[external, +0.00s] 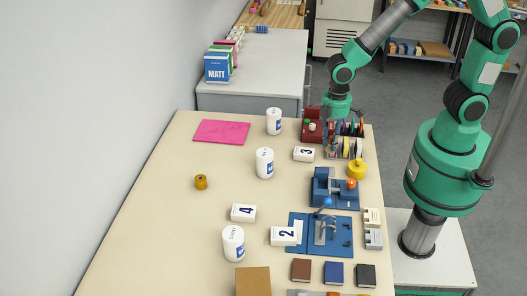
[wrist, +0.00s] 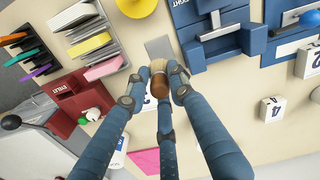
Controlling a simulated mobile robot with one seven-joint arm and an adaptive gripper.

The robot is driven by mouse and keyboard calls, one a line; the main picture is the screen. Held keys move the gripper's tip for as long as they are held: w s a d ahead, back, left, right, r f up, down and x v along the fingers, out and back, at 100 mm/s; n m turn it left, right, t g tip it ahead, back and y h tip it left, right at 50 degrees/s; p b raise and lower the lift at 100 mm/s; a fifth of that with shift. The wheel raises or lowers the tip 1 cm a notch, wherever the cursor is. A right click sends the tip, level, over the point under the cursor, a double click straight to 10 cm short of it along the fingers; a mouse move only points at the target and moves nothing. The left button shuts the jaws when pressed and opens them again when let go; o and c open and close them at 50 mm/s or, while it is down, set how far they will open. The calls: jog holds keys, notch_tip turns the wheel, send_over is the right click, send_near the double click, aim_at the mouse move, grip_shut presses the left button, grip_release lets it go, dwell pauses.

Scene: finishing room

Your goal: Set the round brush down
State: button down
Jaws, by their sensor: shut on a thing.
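In the wrist view my gripper (wrist: 160,84) has its blue jointed fingers closed around the round brush (wrist: 159,84). The brush is small, with a brown part and a pale cream end that points toward a grey flat piece (wrist: 159,48). Whether the brush touches anything below is not clear. In the external view my green wrist is over the right edge of the beige table (external: 150,215), by the red device; the fingers and brush cannot be made out there.
A red device (wrist: 70,107) and racks of coloured pieces (wrist: 97,50) stand to the left. A yellow round item (wrist: 137,6) and a blue device (wrist: 215,40) are close by. White numbered boxes (external: 304,154) and white cans (external: 265,163) stand nearby. The table's left side is mostly clear.

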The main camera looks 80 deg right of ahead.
jog(key=w+a+r+p, duration=0.1)
jog(key=w, duration=0.7)
jog(key=w+a+r+p, duration=0.1)
jog(key=w, duration=0.7)
jog(key=w+a+r+p, duration=0.1)
jog(key=w+r+p, duration=0.1)
jog(key=w, duration=0.6)
jog(key=shift+w+a+r, duration=0.1)
jog(key=shift+w+a, duration=0.2)
jog(key=shift+w, duration=0.05)
jog(key=w+f+p, duration=0.2)
jog(key=w, duration=0.8)
jog(key=w+a+f+p, duration=0.1)
jog(key=w+f+p, duration=0.1)
jog(key=w, duration=0.8)
jog(key=shift+w+a+f, duration=0.15)
jog(key=shift+w+a, duration=0.1)
jog(key=shift+w, duration=0.1)
jog(key=shift+f, duration=0.1)
jog(key=shift+f, duration=3)
jog(key=shift+f, duration=1.9)
